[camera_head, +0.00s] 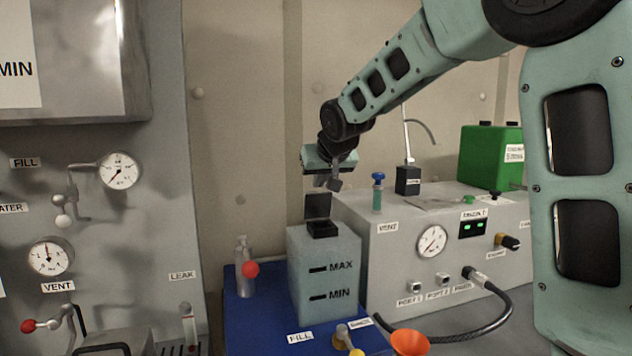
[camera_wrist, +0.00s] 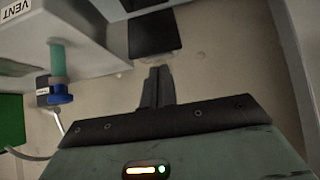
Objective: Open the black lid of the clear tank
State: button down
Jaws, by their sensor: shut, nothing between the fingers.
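The tank (camera_head: 310,262) is a pale grey-green box with MAX and MIN marks, standing on a blue mat. Its black lid (camera_head: 317,205) stands upright at the back of a dark square filler neck (camera_head: 323,228) on the tank's top. The lid also shows in the wrist view as a dark square (camera_wrist: 155,34) just beyond my fingertips. My gripper (camera_head: 334,185) is above the lid and slightly to its right, pointing down. Its fingers (camera_wrist: 158,72) are together with nothing between them. They look apart from the lid by a small gap.
A grey test unit (camera_head: 385,270) with a gauge stands right of the tank, with a blue-topped green valve (camera_head: 378,190) on it. An orange funnel (camera_head: 410,342) is in front. A gauge panel (camera_head: 150,235) bounds the left.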

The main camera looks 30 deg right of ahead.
aim_at(316, 211)
jog(key=shift+p+x, duration=0.5)
jog(key=shift+x, duration=1.35)
jog(key=w+g+p, duration=0.1)
jog(key=p, duration=0.4)
jog(key=w+g+y+p, duration=0.1)
jog(key=g+p, duration=0.1)
jog(key=p, duration=0.4)
jog(key=shift+w+d+g, duration=0.3)
jog(key=shift+w+d, duration=0.05)
jog(key=shift+d, duration=0.05)
jog(key=shift+w+f, duration=0.2)
jog(key=shift+f, duration=0.1)
jog(key=shift+w+d+f, duration=0.15)
jog(key=shift+w+f, duration=0.05)
jog(key=shift+w, duration=0.05)
